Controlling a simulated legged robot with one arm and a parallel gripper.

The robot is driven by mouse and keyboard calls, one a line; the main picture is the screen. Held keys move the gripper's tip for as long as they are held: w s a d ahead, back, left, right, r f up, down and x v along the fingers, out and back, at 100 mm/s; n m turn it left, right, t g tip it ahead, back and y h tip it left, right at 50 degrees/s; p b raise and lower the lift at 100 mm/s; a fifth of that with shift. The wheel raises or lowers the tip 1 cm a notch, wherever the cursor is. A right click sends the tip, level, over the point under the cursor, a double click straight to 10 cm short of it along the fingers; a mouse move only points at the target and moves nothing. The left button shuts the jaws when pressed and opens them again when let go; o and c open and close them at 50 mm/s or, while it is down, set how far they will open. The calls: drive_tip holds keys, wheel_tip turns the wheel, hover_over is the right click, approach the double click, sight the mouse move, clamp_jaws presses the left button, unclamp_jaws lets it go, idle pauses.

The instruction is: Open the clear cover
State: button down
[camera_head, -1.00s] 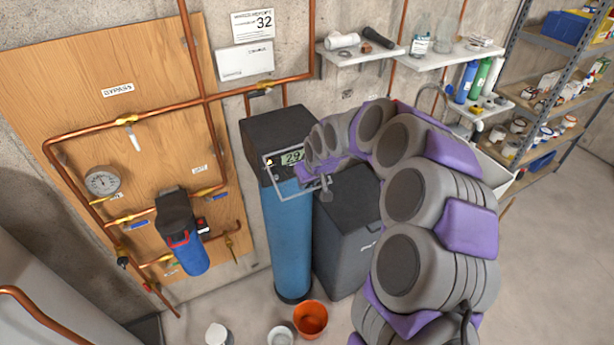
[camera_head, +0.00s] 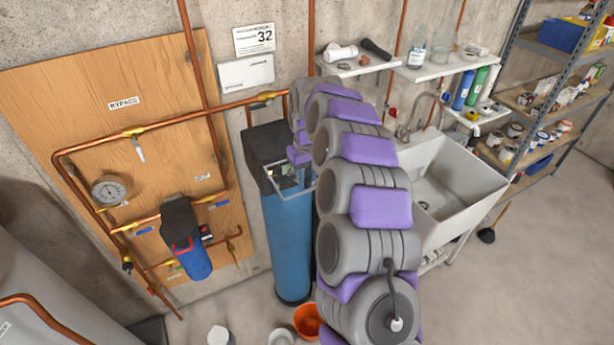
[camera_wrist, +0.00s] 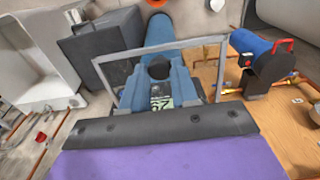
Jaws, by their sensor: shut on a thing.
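The clear cover (camera_head: 289,190) is a see-through panel with a pale grey frame, at the front top of the blue water softener (camera_head: 288,240). In the wrist view its frame (camera_wrist: 172,45) stands around the dark control head and a small green display (camera_wrist: 161,102). My gripper (camera_head: 300,156) is at the cover's right side in the head view, shut on it. In the wrist view the gripper's dark edge (camera_wrist: 155,126) crosses below the display. The exact contact is hidden, and I cannot tell how far the cover is tilted.
A wooden panel (camera_head: 115,75) with copper pipes and a blue filter (camera_head: 195,262) stands left. A white sink (camera_head: 470,185) and shelves stand right. An orange bucket (camera_head: 308,321) is on the floor by the softener.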

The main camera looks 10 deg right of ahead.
drive_tip(key=shift+w+r, duration=0.1)
idle(0.4)
drive_tip(key=c, duration=1.2)
unclamp_jaws()
drive_tip(key=shift+o, duration=0.6)
drive_tip(key=shift+w, duration=0.2)
drive_tip(key=shift+o, duration=1)
drive_tip(key=shift+a, duration=0.15)
drive_tip(key=shift+s, duration=0.2)
drive_tip(key=shift+w+r, duration=0.15)
drive_tip(key=shift+r, duration=0.25)
wheel_tip(320, 180, up, 16)
drive_tip(key=shift+s+r, duration=0.2)
